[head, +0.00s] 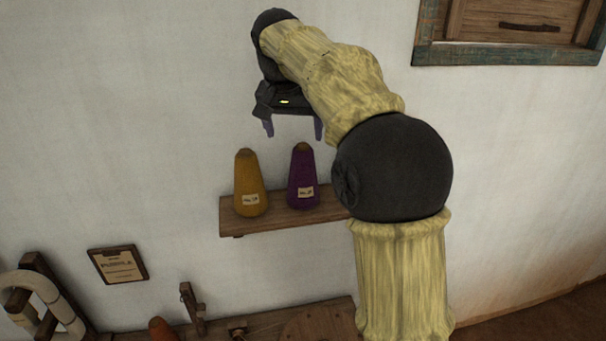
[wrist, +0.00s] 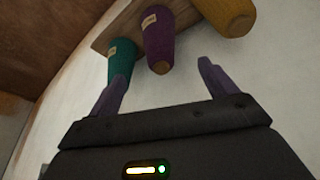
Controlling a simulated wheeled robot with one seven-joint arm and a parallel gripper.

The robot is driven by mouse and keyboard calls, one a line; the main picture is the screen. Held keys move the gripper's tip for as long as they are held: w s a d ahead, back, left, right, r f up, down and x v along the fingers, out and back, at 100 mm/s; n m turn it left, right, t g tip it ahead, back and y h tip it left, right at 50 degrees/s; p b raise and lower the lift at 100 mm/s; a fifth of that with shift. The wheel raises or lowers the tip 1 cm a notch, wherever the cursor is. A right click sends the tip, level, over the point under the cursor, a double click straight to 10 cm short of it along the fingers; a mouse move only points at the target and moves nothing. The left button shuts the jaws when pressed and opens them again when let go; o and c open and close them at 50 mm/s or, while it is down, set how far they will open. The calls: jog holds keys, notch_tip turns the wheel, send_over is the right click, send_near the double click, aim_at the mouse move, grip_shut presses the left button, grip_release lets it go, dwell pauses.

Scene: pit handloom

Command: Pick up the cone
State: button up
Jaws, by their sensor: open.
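A purple cone (head: 302,178) with a pale label stands upright on a small wooden wall shelf (head: 282,217). A mustard-yellow cone (head: 249,185) stands to its left. My gripper (head: 293,130) is open and empty, with its fingers pointing down above the purple cone. In the wrist view the purple cone (wrist: 158,38) shows with its tip between the two open fingers (wrist: 162,76), apart from them. A teal cone (wrist: 122,60) is beside it, near the left finger, and the yellow cone (wrist: 229,12) is at the top right. The teal cone is hidden behind my arm in the head view.
A framed placard (head: 118,264), seemingly reading "PURPLE", hangs on the wall below left. A wooden bench (head: 300,322) with a partly visible orange cone (head: 161,329) lies below. A wooden shutter (head: 512,27) is at the upper right. The wall around the gripper is bare.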

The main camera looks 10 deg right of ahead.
aim_at(301, 147)
jog(key=shift+m, duration=0.6)
notch_tip(301, 147, up, 5)
jog(key=shift+w+f, duration=0.1)
jog(key=p+x, duration=0.1)
jog(key=x, duration=1.1)
jog(key=shift+w+d, duration=0.1)
jog(key=shift+d, duration=0.1)
jog(key=shift+p, duration=0.3)
jog(key=shift+d+f+p, duration=0.1)
jog(key=shift+f+p, duration=0.35)
jog(key=shift+f, duration=0.15)
jog(key=p+x, duration=0.1)
jog(key=x, duration=0.3)
